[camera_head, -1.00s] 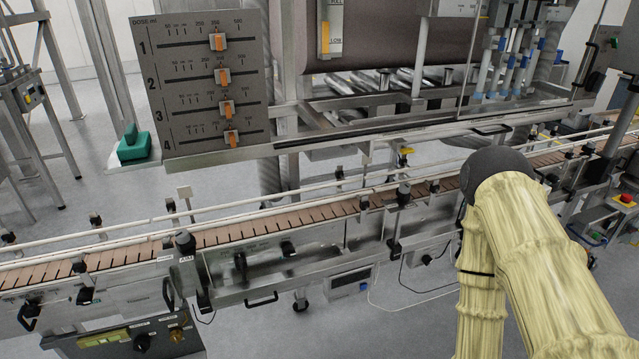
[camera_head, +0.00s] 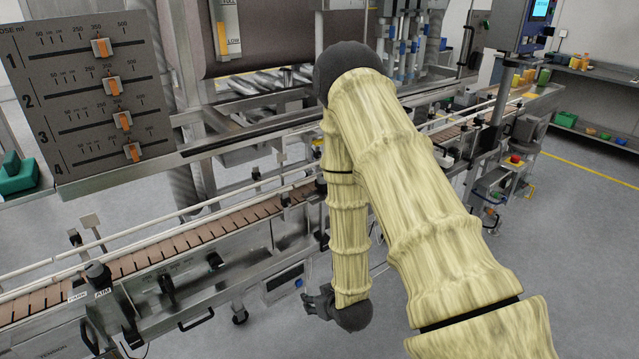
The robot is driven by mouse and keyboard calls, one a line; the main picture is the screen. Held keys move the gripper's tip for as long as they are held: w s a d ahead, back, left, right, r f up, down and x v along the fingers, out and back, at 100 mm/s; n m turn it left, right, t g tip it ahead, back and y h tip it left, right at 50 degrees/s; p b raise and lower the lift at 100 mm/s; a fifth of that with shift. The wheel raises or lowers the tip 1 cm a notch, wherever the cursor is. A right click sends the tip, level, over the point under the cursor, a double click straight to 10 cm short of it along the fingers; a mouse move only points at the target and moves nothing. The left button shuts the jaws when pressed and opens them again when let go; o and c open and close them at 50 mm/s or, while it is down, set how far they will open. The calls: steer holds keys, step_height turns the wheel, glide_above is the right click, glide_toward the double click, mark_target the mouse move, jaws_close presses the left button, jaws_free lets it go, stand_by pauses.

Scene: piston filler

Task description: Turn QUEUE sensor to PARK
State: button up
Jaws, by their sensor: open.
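A dark sensor-like head (camera_head: 97,272) stands on a post at the near rail of the conveyor, lower left. Two small labels are beside it: one reads AIM (camera_head: 102,292), and a paler one to its left (camera_head: 77,296) seems to read PARK. The head sits close to the AIM label; its exact pointing is too small to tell. No QUEUE label is readable. My gripper (camera_head: 318,303) hangs low at the end of my arm, in front of the conveyor, well right of the head. It is open and seems empty; its fingers are small and partly hidden.
The brown slatted conveyor belt (camera_head: 190,245) runs from lower left to upper right, with guide rails. A dose panel (camera_head: 85,90) with orange-marked sliders overhangs it at left.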

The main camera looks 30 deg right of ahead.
steer(key=w+d+r+t+h, duration=0.1)
steer(key=w+d+r+t, duration=0.3)
steer(key=w+d+r, duration=0.35)
steer(key=m+t+h+b, duration=0.1)
steer(key=t+h, duration=0.1)
steer(key=t, duration=0.2)
glide_toward(322, 180)
steer(key=w+d, duration=0.1)
steer(key=x, duration=0.3)
steer(key=p+x, duration=0.1)
steer(key=x, duration=0.3)
steer(key=f+p+x, duration=0.1)
steer(key=x, duration=0.2)
steer(key=shift+w, duration=0.25)
steer(key=c, duration=1)
